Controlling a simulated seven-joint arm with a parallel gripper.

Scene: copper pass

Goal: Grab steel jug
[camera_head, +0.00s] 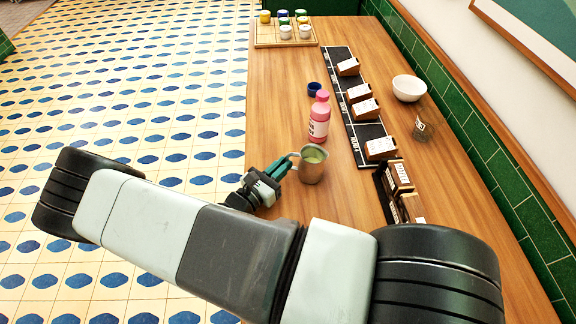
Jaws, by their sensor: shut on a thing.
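The steel jug (311,168) stands upright on the wooden table with pale green contents showing in its top. Its handle points left, toward my gripper. My gripper (286,165) comes in from the left at the table's edge and is shut on the jug's handle. Where the fingertips meet the handle is small in the picture, so the exact grip is hard to make out. My arm crosses the lower part of the view and hides the near end of the table.
A pink bottle (319,117) stands just behind the jug, with a small blue cup (314,89) beyond. A black strip (346,98) with several boxes runs along the right. A white bowl (409,88) and a glass (424,129) stand near the green-tiled wall. A wooden tray (268,41) holds several cups at the far end.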

